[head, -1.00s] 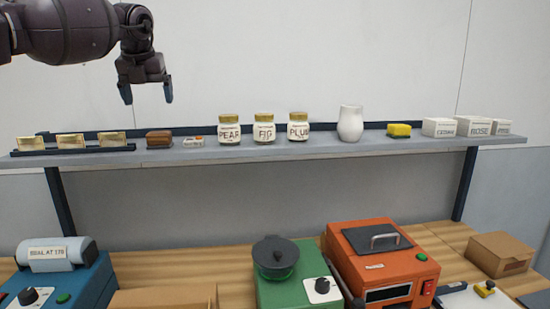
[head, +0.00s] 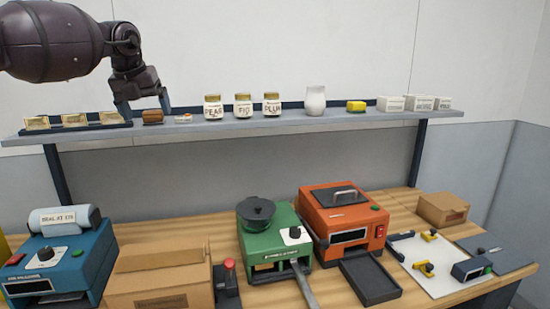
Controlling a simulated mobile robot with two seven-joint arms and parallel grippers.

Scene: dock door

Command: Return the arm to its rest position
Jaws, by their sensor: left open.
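My left gripper (head: 142,108) hangs at the upper left in the head view, fingers pointing down and apart, with nothing between them. My right gripper is not in view.
Below on the wooden bench stand a blue machine (head: 75,262), a cardboard box (head: 150,283), a green machine (head: 262,243) and an orange machine (head: 345,222).

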